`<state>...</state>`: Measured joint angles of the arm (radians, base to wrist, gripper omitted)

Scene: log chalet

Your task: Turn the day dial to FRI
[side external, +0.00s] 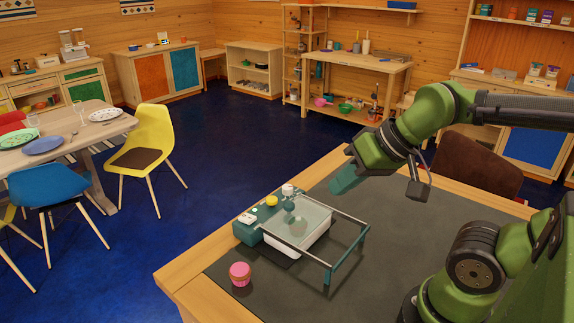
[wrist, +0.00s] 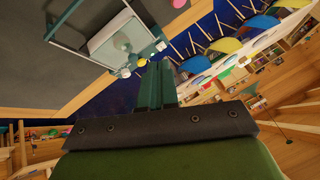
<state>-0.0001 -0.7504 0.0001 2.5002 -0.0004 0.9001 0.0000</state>
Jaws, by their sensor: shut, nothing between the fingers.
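A teal device (side external: 254,231) with a clear-topped frame stands on the dark mat of the table. On its back edge are a white knob (side external: 288,190), a yellow knob (side external: 271,201), a teal round part (side external: 288,206) and a small white labelled piece (side external: 247,218). I cannot tell which one is the day dial, and no day lettering is readable. In the wrist view the device frame (wrist: 62,32) lies at the upper left. My gripper (side external: 340,184) is shut and empty, in the air to the right of and above the device. Its teal fingers also show in the wrist view (wrist: 157,70).
A pink jar (side external: 240,273) stands on the mat in front of the device. A white tray (side external: 313,238) sits under the clear top, between the frame's rails. The mat (side external: 300,295) is bare at the front. A brown chair (side external: 475,166) stands behind the table.

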